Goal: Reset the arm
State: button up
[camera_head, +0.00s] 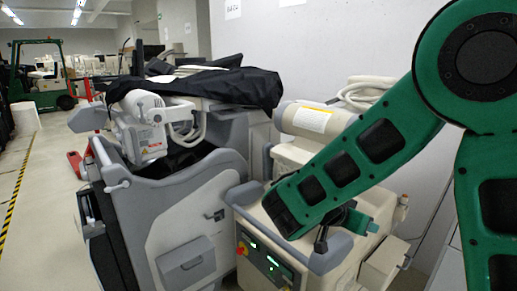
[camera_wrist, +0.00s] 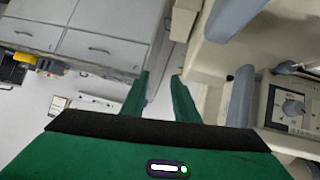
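My green arm comes in from the right in the head view and bends down to the left, over a beige medical cart (camera_head: 345,268). Its forearm end is just above the cart's top. In the wrist view my gripper (camera_wrist: 160,76) has its two green fingers apart, with nothing between them. Pale floor and a narrow gap between furniture show beyond the fingertips. In the head view the fingers are largely hidden behind the arm, and I cannot make out their exact place.
A grey cart (camera_head: 185,215) under a dark cover (camera_head: 225,88) stands left of the beige one. A grey drawer cabinet (camera_wrist: 85,35) is at upper left in the wrist view. A green forklift (camera_head: 42,80) is far back. Open floor (camera_head: 50,190) lies at left.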

jog(key=s+d+g+y, duration=0.4)
jog(key=s+d+g, duration=0.1)
jog(key=s+d, duration=0.9)
jog(key=s+a+n+y, duration=0.1)
jog(key=s+n+y, duration=0.2)
jog(key=s, duration=1.2)
jog(key=y, duration=0.3)
jog(key=shift+a+r+n, duration=0.2)
jog(key=shift+a+n, duration=0.1)
jog(key=shift+n, duration=0.1)
jog(key=shift+s, duration=0.1)
jog(key=shift+w+f+g, duration=0.25)
jog(key=shift+w+g, duration=0.05)
jog(key=shift+w, duration=0.35)
